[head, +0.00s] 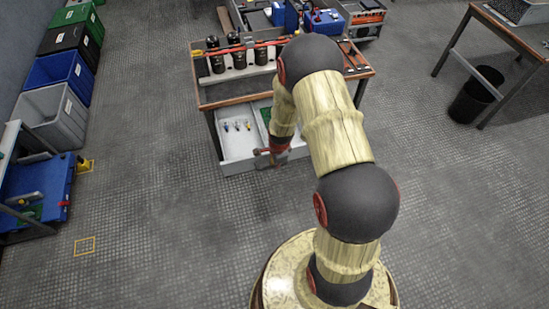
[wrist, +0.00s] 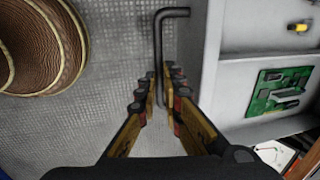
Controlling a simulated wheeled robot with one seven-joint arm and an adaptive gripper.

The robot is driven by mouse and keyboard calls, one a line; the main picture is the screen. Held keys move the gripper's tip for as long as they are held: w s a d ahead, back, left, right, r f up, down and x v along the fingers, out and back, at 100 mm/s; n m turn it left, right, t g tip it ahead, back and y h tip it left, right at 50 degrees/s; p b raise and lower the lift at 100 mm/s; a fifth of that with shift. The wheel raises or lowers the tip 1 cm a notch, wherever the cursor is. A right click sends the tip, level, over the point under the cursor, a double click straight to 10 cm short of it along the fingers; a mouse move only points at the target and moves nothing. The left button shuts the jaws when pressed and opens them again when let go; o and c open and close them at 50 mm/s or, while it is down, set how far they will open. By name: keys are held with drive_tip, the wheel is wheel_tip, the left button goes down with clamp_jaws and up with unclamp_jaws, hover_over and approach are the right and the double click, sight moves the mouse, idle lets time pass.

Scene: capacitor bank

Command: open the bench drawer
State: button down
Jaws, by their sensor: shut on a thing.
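The bench drawer (head: 238,145) is pulled out from under the bench (head: 222,95), and its light grey inside shows. Three small coloured parts (head: 237,126) and a green board (head: 266,114) lie in it. My gripper (head: 270,158) is at the drawer's front, partly hidden by my arm. In the wrist view, my gripper (wrist: 161,98) is shut on the dark bar handle (wrist: 161,50). The drawer front (wrist: 203,70) is just right of the handle. The green board (wrist: 280,91) and a yellow part (wrist: 298,27) show inside the drawer.
Black capacitors (head: 236,56) stand on the bench top. Coloured bins (head: 58,75) and a blue cart (head: 38,195) line the left side. A black waste bin (head: 475,95) stands by a table at right. The floor between bench and my base is clear.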

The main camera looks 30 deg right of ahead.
drive_tip(key=shift+s, duration=0.15)
drive_tip(key=c, duration=1.9)
unclamp_jaws()
drive_tip(key=r, duration=0.4)
drive_tip(key=s+r, duration=0.1)
drive_tip(key=r, duration=0.3)
drive_tip(key=s+r, duration=0.1)
drive_tip(key=r, duration=0.2)
drive_tip(key=shift+a+r, duration=0.35)
drive_tip(key=shift+r, duration=0.05)
